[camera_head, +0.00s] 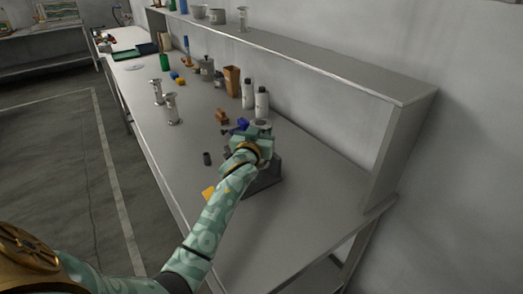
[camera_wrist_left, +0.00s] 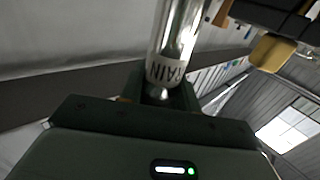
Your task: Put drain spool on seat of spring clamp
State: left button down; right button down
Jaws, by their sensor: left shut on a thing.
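My left gripper (camera_head: 261,136) is shut on a shiny metal cylinder, the drain spool (camera_wrist_left: 175,40), which carries a partly visible label ending in "RAIN". In the left wrist view the spool stands out between the dark jaws (camera_wrist_left: 158,92). In the head view the gripper is above a dark grey block (camera_head: 264,180), mostly hidden by my arm. A blue part (camera_head: 242,123) shows beside the gripper. I cannot tell whether the block and blue part belong to the spring clamp, or whether the spool touches a seat. My right gripper is not in view.
Two metal spools (camera_head: 172,109) stand left on the bench (camera_head: 310,205). White bottles (camera_head: 262,102), a brown container (camera_head: 231,80) and an orange-brown piece (camera_head: 221,117) are behind the gripper. A small dark cylinder (camera_head: 207,158) and a yellow piece (camera_head: 208,193) lie nearer. The bench's right is clear.

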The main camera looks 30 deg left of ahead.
pick_arm(q)
notch_tip(320, 180, down, 5)
jog(key=shift+f+b, duration=0.2)
jog(key=shift+b, duration=0.9)
jog(key=shift+r, duration=0.1)
jog(key=c, duration=1)
grip_release()
jog(key=shift+s+d, duration=0.15)
jog(key=shift+s, duration=0.1)
jog(key=p+v, duration=0.2)
jog(key=v, duration=0.9)
jog(key=shift+s+r+p, duration=0.1)
jog(key=shift+s+p, duration=0.2)
jog(key=shift+p, duration=0.05)
